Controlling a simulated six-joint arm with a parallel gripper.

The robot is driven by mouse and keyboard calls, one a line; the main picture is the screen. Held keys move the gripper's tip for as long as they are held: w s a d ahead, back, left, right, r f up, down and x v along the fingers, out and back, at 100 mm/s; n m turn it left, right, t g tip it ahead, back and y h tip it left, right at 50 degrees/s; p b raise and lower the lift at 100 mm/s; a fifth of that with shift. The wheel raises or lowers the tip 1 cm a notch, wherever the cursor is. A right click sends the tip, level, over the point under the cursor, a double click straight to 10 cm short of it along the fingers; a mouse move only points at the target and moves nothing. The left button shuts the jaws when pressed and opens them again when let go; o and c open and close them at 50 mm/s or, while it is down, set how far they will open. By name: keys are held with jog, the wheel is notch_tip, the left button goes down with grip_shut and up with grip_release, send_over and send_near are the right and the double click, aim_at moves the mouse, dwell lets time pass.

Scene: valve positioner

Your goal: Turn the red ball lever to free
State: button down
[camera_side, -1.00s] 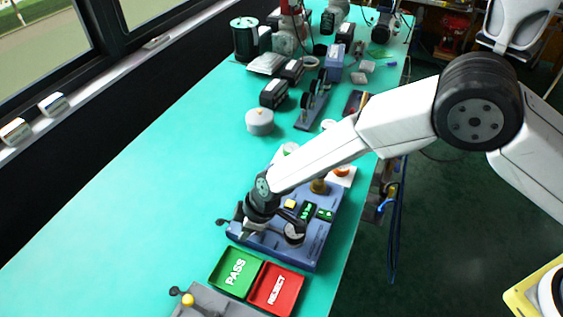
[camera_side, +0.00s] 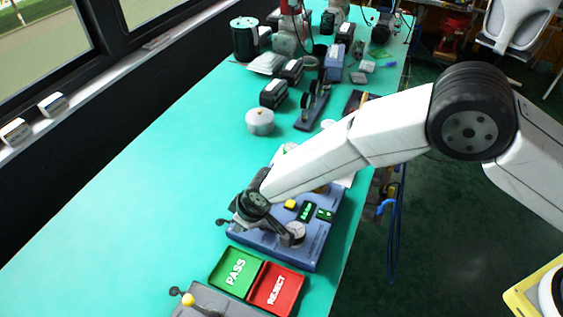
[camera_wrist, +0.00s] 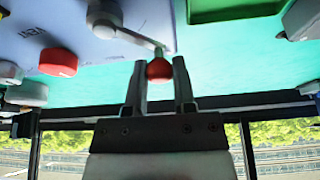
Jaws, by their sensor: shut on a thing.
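The red ball (camera_wrist: 159,70) shows in the wrist view at the end of a grey lever arm (camera_wrist: 137,38). The arm runs to a round grey pivot (camera_wrist: 104,14) on a blue-grey panel (camera_wrist: 75,25). My gripper (camera_wrist: 159,63) has one finger on each side of the ball and is shut on it. In the side view my gripper (camera_side: 240,220) is low over the left part of the blue unit (camera_side: 312,250). The red ball is hidden there behind my gripper and wrist.
Green PASS (camera_side: 218,277) and red REJECT (camera_side: 287,308) trays lie just in front of the unit. A red knob (camera_wrist: 58,62) sits on the panel in the wrist view. A round grey container (camera_side: 260,122) stands farther back. The left of the table is clear.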

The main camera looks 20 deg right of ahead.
jog(key=shift+w+d+m+t+h, duration=0.1)
jog(key=shift+w+m+t+h, duration=0.3)
jog(key=shift+m, duration=0.7)
jog(key=shift+w+d+m+t+h, duration=0.1)
jog(key=shift+w+m+h, duration=0.35)
jog(key=shift+m, duration=0.65)
jog(key=shift+w+d+m+h, duration=0.25)
jog(key=shift+w+m+h, duration=0.15)
jog(key=shift+m, duration=0.6)
jog(key=shift+w+d+m+h, duration=0.25)
jog(key=shift+w+m, duration=0.1)
jog(key=shift+m, duration=0.65)
jog(key=shift+c, duration=2.2)
grip_release()
jog(key=shift+r, duration=0.15)
jog(key=v, duration=0.7)
jog(key=shift+s+r, duration=0.2)
jog(key=shift+r, duration=0.05)
